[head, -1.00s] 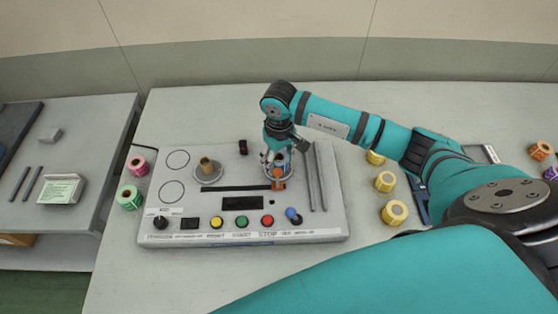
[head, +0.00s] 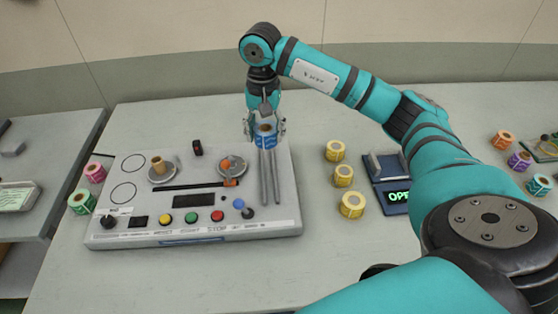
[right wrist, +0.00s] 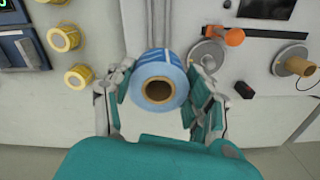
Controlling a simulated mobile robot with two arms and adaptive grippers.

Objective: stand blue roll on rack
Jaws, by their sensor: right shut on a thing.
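My right gripper (head: 265,130) is shut on the blue roll (head: 267,142), with a finger on each side of it. The roll is held above the back right part of the rewinder, near its two grey rails. In the right wrist view the roll (right wrist: 180,76) sits between the fingertips, its brown core and open hole facing the camera. A dark blue stand (head: 396,209) with a grey upright part and a lit "OPEN" sign is right of the yellow rolls. I cannot tell whether it is the rack. My left gripper is not in view.
The rewinder (head: 150,238) has a left hub with a brown core (head: 157,162) and a bare right hub with an orange piece (head: 230,182). Several yellow rolls (head: 343,175) stand right of it. Orange, purple and teal rolls (head: 538,184) stand far right.

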